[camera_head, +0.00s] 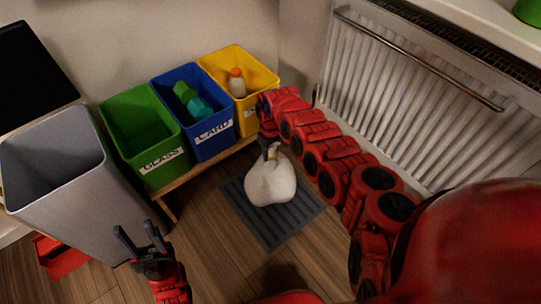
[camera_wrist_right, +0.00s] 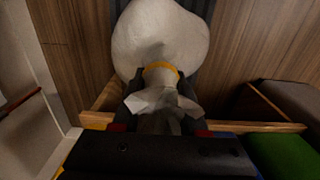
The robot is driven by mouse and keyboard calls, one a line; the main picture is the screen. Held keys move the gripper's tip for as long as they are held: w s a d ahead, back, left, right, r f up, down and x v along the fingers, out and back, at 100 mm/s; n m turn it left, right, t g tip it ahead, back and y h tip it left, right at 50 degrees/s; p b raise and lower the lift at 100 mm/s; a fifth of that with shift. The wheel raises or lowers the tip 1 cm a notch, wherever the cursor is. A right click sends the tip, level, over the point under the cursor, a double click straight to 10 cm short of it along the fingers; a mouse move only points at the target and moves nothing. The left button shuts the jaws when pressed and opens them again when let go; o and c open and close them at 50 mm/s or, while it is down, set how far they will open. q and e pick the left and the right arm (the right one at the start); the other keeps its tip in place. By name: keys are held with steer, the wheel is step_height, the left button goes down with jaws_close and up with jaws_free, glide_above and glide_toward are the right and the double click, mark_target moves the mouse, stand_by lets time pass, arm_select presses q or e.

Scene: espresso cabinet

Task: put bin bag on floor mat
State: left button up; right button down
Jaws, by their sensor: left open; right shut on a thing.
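A white bin bag (camera_head: 271,182) with a gathered neck shows over the dark grey ribbed floor mat (camera_head: 270,232). In the right wrist view the bag (camera_wrist_right: 160,40) hangs from its neck, which has a yellow tie. My right gripper (camera_head: 269,148) is shut on the neck; its fingers show on both sides of it in the right wrist view (camera_wrist_right: 163,98). I cannot tell whether the bag's underside touches the mat. My left gripper (camera_head: 142,240) is open and empty, beside the grey bin at lower left.
A tall grey bin (camera_head: 82,213) stands at left. Green (camera_head: 163,169), blue (camera_head: 212,143) and yellow (camera_head: 249,119) bins stand on a low wooden bench behind the mat. A white radiator (camera_head: 400,105) lines the right wall. Wooden floor is clear left of the mat.

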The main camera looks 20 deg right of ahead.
steer(key=shift+r, duration=0.1)
steer(key=shift+c, duration=2.2)
jaws_free()
step_height(320, 180, up, 11)
steer(key=p, duration=0.6)
steer(key=shift+r, duration=0.45)
